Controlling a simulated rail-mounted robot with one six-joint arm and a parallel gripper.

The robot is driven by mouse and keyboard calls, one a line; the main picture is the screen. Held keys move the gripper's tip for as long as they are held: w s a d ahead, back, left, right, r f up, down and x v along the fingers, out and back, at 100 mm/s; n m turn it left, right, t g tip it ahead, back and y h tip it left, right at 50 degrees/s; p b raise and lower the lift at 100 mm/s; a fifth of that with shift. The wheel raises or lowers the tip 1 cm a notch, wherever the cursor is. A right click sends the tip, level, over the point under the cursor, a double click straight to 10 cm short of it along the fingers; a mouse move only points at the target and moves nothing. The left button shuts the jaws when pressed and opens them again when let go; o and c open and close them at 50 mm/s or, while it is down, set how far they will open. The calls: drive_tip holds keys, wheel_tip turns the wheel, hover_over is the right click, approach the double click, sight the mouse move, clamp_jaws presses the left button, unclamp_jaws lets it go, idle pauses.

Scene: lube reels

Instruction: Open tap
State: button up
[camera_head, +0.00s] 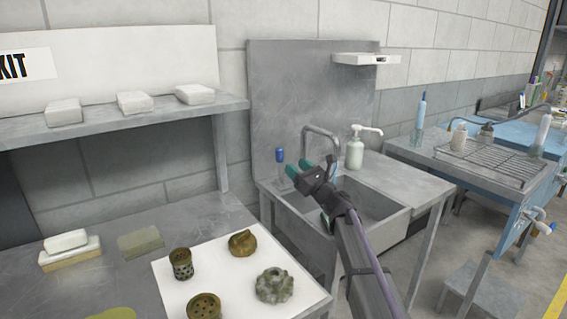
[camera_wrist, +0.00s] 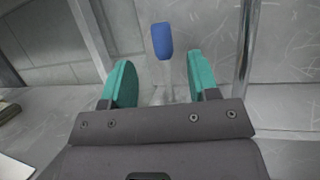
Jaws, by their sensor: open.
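The tap handle (camera_head: 280,155) has a blue grip and stands upright on the sink's rim, to the left of the metal spout (camera_head: 322,132). My gripper (camera_head: 294,170) is open, with green fingertips, just in front of the handle over the sink. In the wrist view the blue handle (camera_wrist: 162,41) shows between and beyond the two green fingers of my gripper (camera_wrist: 159,82). The fingers do not appear to touch it. Part of the spout's pipe shows at the right (camera_wrist: 247,50). My arm hides part of the sink basin (camera_head: 372,205).
A white pump bottle (camera_head: 354,150) stands right of the spout. A workbench at the left holds a white sheet (camera_head: 222,296) with several dirty metal parts. A shelf (camera_head: 100,122) with white blocks is above it. A blue wash station (camera_head: 475,165) stands at the right.

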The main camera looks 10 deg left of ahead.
sight(280, 166)
drive_tip(key=s+d, duration=0.3)
drive_tip(key=d, duration=0.2)
drive_tip(key=shift+s, duration=0.35)
drive_tip(key=w+a+r+n+g+p, duration=0.1)
drive_tip(key=a+r+p, duration=0.2)
drive_tip(key=r+p, duration=0.4)
drive_tip(key=w+a+f+h, duration=0.1)
drive_tip(key=w+a+f, duration=0.1)
drive_tip(key=w+a, duration=0.2)
drive_tip(key=w+a+f+m+g+h+p, duration=0.1)
drive_tip(key=w+a+f+h, duration=0.1)
drive_tip(key=w+a, duration=0.3)
drive_tip(key=shift+a+f+g, duration=0.3)
drive_tip(key=shift+a+f, duration=0.25)
drive_tip(key=shift+a, duration=0.05)
drive_tip(key=shift+c, duration=0.5)
